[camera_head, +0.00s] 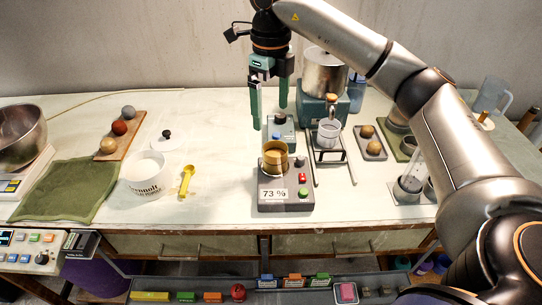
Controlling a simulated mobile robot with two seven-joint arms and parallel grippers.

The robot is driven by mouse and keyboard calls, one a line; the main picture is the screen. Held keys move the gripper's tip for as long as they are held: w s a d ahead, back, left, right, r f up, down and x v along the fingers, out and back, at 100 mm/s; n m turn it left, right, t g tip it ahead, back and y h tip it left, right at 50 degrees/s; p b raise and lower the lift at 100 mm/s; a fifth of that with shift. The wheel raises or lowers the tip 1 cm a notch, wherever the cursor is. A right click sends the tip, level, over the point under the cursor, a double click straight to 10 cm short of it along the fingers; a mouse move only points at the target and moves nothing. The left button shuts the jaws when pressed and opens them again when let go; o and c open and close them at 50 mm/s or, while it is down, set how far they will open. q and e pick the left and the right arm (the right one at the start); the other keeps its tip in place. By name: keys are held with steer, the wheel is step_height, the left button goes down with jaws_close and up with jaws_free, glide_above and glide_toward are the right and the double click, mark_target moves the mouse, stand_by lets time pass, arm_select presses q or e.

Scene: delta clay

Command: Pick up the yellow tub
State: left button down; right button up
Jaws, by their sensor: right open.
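My left gripper is not in view.
A device with a blue knob (277,138) stands behind the tub. The table between scoop and device is clear.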

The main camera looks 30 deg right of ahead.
glide_above(273, 147)
steer(key=s+a, duration=0.2)
step_height(273, 147, down, 6)
steer(key=f, duration=0.2)
steer(key=d+f+p, duration=0.1)
steer(key=f, duration=0.1)
steer(key=shift+f, duration=0.75)
steer(key=c, duration=1.5)
jaws_close()
steer(key=shift+r, duration=0.2)
